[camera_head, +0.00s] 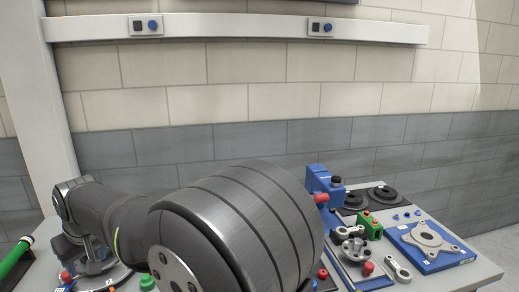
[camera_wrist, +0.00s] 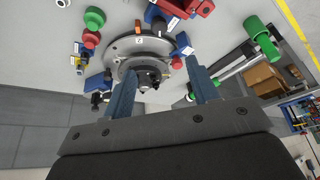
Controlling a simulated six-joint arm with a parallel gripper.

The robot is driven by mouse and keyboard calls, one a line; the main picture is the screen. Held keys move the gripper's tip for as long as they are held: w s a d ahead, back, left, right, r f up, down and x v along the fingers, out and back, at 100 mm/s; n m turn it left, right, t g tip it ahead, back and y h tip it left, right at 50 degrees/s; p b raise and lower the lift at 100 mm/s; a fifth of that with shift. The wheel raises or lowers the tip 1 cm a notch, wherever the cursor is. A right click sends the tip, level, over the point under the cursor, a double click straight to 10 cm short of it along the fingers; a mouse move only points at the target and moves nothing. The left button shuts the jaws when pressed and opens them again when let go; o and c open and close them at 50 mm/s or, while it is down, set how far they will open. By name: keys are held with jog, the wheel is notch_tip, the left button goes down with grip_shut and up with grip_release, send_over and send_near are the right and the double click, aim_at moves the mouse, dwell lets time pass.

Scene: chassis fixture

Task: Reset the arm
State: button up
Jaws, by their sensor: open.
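My gripper (camera_wrist: 160,95) shows in the wrist view, with its two blue fingers apart and nothing between them. It is open and empty. Beyond the fingers is a round grey metal base (camera_wrist: 146,50) with dark parts at its middle, which looks like the mount of my own arm. In the head view my arm fills the lower middle and hides much of the table. My gripper does not show in the head view.
On the table (camera_head: 470,277) at the right are a blue plate with a grey bracket (camera_head: 430,238), a blue vise-like block (camera_head: 322,184), a green block (camera_head: 370,226) and dark discs (camera_head: 383,195). A green cylinder (camera_head: 14,258) lies at the far left. A tiled wall (camera_head: 230,100) stands behind.

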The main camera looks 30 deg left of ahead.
jog(key=x, duration=0.5)
jog(key=shift+f, duration=0.35)
jog(key=shift+r, duration=0.1)
jog(key=w+d+r+n+h, duration=0.4)
jog(key=d+r+n, duration=0.4)
jog(key=d+r, duration=0.45)
jog(key=s+a+f+m+y, duration=0.4)
jog(key=a+f+m, duration=0.35)
jog(key=a, duration=0.25)
jog(key=shift+m, duration=0.45)
jog(key=x, duration=1.7)
jog(key=shift+a+f, duration=0.15)
jog(key=shift+a, duration=0.05)
jog(key=shift+m+t, duration=0.3)
jog(key=shift+m, duration=0.2)
jog(key=shift+s+m+t, duration=0.15)
jog(key=shift+m+t, duration=0.25)
jog(key=shift+m, duration=0.8)
jog(key=shift+m+t+h, duration=0.35)
jog(key=shift+m+t, duration=0.05)
jog(key=shift+m, duration=0.85)
jog(key=shift+m+t+h, duration=0.35)
jog(key=shift+m+t, duration=0.05)
jog(key=shift+m, duration=0.85)
